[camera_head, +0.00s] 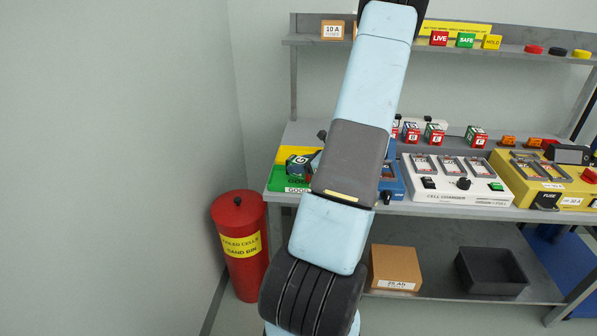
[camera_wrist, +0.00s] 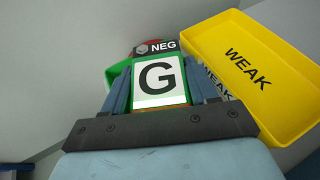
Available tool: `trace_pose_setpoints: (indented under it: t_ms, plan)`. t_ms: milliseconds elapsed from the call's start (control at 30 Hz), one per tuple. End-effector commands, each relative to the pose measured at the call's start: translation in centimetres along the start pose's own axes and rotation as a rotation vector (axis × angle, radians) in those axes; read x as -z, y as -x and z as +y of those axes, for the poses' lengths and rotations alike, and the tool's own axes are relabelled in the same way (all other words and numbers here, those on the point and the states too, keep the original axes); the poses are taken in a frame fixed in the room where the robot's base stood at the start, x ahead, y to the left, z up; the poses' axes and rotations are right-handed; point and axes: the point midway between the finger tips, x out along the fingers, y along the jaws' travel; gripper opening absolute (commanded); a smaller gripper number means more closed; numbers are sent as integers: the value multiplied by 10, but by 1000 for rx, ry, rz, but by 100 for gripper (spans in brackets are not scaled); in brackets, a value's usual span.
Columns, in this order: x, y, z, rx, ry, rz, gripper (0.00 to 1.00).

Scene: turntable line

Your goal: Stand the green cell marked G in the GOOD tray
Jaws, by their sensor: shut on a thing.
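The green cell marked G (camera_wrist: 160,78) is between the two fingers of my gripper (camera_wrist: 157,90) in the wrist view, its G label facing the camera and a dark end marked NEG beyond. My gripper is shut on it. The green tray (camera_wrist: 117,72) shows partly behind the cell. In the head view the green GOOD tray (camera_head: 287,183) is at the left front corner of the bench, and my gripper (camera_head: 303,162) is at this tray, partly hidden by my arm. I cannot tell whether the cell touches the tray floor.
The yellow WEAK tray (camera_wrist: 270,105) lies right beside the green one and looks empty where seen. A white cell charger (camera_head: 455,190) and a yellow device (camera_head: 560,190) stand further right. Several cells (camera_head: 435,134) stand behind the charger. A red bin (camera_head: 237,270) is on the floor left.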

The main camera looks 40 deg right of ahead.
Motion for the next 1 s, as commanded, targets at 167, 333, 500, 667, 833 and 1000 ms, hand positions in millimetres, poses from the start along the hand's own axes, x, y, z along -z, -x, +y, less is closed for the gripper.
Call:
trace_pose_setpoints:
  t_ms: [167, 333, 500, 667, 833, 1000]
  plan:
    - [20, -6, -1, 3, -5, -1, 0]
    - [26, -8, -2, 5, -2, -1, 0]
    - [26, -7, -2, 7, -3, 0, 0]
    - [28, -7, -2, 8, -4, 1, 62]
    - [28, -7, -2, 8, -5, 1, 79]
    - [28, -6, -3, 9, -5, 1, 83]
